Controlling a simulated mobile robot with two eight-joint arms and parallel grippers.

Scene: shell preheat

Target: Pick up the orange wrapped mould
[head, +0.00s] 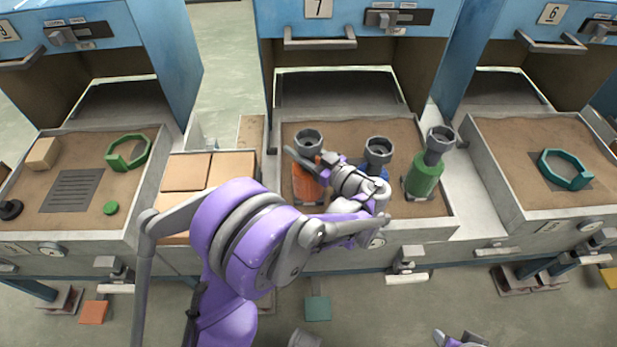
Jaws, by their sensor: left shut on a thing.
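The orange wrapped mould (305,187) stands at the left of the middle sand tray, with a grey cup-shaped top (308,139). My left gripper (311,163) reaches in from the right side of the mould and is shut on it near its upper part. The fingers and wrist cover part of its front. The mould looks upright and low in the tray; whether its base touches the sand is hard to tell. A small purple and grey part of my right gripper (460,340) shows at the bottom edge, its jaws unclear.
A blue mould (377,153), partly hidden by my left wrist, and a green mould (424,178) stand in the same tray (428,228). Side trays hold green rings (129,154) (565,170). Blue cabinet walls rise behind. Tan blocks (185,172) lie left of the middle tray.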

